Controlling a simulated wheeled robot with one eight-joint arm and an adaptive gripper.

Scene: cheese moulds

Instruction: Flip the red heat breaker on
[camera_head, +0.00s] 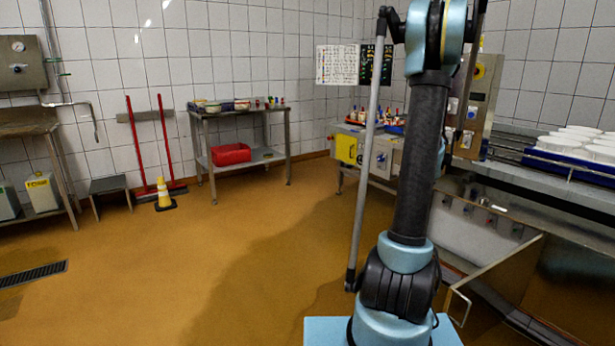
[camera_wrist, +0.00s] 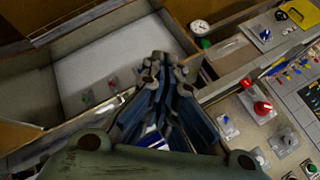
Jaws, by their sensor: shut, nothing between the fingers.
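My gripper (camera_wrist: 158,66) shows in the wrist view with its fingers together and nothing between them. It is apart from the control panel (camera_wrist: 234,133) at the right. On that panel a round red knob (camera_wrist: 262,107) sits on a pale plate, with a small red lever (camera_wrist: 246,83) just above it. I cannot tell which of these, if either, is the heat breaker, or its position. In the head view my arm stands in front of the equipment on the right, and my gripper is out of the picture.
A pale-floored basin (camera_wrist: 105,55) lies left of and beyond my gripper. A gauge (camera_wrist: 199,27) and a green button (camera_wrist: 205,44) are near its right edge. In the head view, white moulds (camera_head: 565,143) stand at right.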

